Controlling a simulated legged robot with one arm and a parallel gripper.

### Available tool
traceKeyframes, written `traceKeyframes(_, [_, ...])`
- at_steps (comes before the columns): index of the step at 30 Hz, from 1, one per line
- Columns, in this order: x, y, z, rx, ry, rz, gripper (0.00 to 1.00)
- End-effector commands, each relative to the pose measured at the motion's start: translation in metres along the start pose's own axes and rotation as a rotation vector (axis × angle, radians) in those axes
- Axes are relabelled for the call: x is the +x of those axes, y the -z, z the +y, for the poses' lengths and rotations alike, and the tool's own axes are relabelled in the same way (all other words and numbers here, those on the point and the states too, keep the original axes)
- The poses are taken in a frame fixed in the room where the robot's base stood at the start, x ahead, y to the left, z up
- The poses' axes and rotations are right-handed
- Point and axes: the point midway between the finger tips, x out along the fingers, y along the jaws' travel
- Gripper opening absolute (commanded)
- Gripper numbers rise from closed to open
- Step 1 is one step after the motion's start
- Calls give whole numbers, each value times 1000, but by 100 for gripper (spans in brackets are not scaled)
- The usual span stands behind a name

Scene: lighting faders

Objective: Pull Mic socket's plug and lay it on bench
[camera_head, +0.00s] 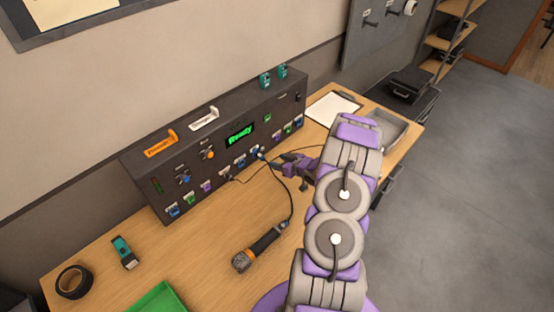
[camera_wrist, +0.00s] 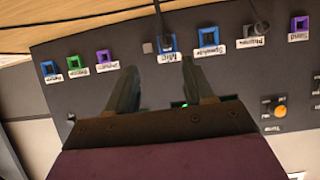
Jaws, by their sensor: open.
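The Mic socket's dark plug (camera_wrist: 166,43) sits in its blue socket above the upside-down Mic label (camera_wrist: 169,57) in the wrist view. A dark cable runs up from it, out of the frame. In the head view the panel's plug (camera_head: 260,152) has a dark cable leading down to a microphone (camera_head: 258,248) lying on the bench (camera_head: 215,245). My gripper (camera_wrist: 159,67) is open, its two fingers spread to either side of the Mic label, with nothing seen between them. In the head view my gripper (camera_head: 287,168) is just right of the plug.
The dark fader console (camera_head: 215,140) stands along the wall. Beside Mic are a blue Speaker socket (camera_wrist: 208,38) and a socket with a grey plug (camera_wrist: 259,28). A green tray (camera_head: 158,300), tape roll (camera_head: 74,281) and clipboard (camera_head: 333,108) lie on the bench. The front middle is partly clear.

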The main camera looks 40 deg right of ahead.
Motion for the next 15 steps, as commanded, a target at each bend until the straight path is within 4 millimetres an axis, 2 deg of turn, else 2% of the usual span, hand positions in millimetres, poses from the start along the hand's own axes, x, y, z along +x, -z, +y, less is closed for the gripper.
traceKeyframes(7, [12,-2,-6,-8,24,3,52])
traceKeyframes(15, [48,-5,-6,-7,23,1,52])
